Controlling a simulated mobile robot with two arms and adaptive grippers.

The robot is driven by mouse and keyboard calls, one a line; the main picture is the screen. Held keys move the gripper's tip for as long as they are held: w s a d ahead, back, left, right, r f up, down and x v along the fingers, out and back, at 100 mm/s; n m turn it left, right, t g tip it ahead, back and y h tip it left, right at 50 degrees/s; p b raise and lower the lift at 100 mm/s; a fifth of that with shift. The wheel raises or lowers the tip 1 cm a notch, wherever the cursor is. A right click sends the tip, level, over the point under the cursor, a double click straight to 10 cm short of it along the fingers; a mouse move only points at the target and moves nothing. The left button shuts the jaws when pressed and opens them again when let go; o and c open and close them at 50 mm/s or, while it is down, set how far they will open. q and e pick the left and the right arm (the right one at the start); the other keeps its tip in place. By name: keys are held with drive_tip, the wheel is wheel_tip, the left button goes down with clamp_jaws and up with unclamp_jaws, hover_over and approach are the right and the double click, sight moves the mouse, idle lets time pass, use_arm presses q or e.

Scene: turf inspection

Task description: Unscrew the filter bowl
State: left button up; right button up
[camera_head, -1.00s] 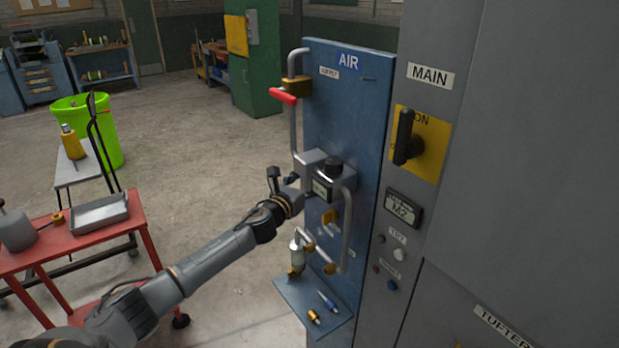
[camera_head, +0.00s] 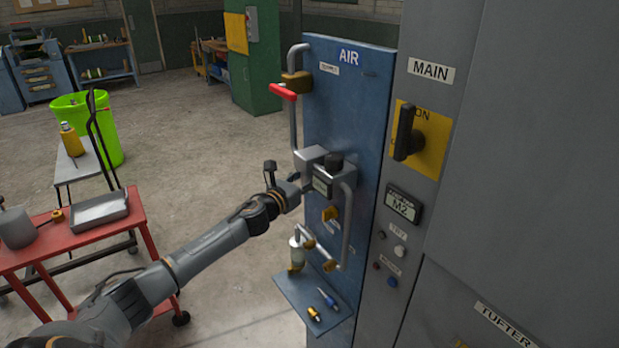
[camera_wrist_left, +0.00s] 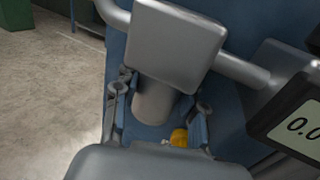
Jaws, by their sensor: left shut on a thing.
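The filter bowl (camera_wrist_left: 154,103) is a grey cylinder hanging upright under a square grey filter head (camera_wrist_left: 176,45) in the left wrist view. My left gripper (camera_wrist_left: 160,108) has one finger on each side of the bowl and is shut on it. In the head view my left gripper (camera_head: 303,187) reaches in from the left to the blue AIR panel (camera_head: 350,110), just below the filter head (camera_head: 312,157). The bowl is mostly hidden by the gripper there. My right gripper is not in view.
A digital gauge (camera_head: 321,187) sits right of the bowl, beside a bent grey pipe (camera_head: 347,225). A yellow handle (camera_wrist_left: 179,137) is below. A small clear-bodied unit (camera_head: 297,252) and a blue shelf (camera_head: 300,297) with small parts are lower. A red cart (camera_head: 75,242) stands left.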

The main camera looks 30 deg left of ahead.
use_arm(q)
drive_tip(key=shift+a+f+m+h+b, duration=0.15)
drive_tip(key=shift+m+h+b, duration=0.6)
drive_tip(key=shift+h, duration=0.45)
drive_tip(key=m+g+h+b, duration=0.1)
drive_tip(key=m+h+b, duration=0.1)
drive_tip(key=h+b, duration=0.1)
drive_tip(key=shift+d+m+h, duration=0.2)
drive_tip(key=shift+m+h, duration=0.05)
drive_tip(key=shift+h, duration=0.05)
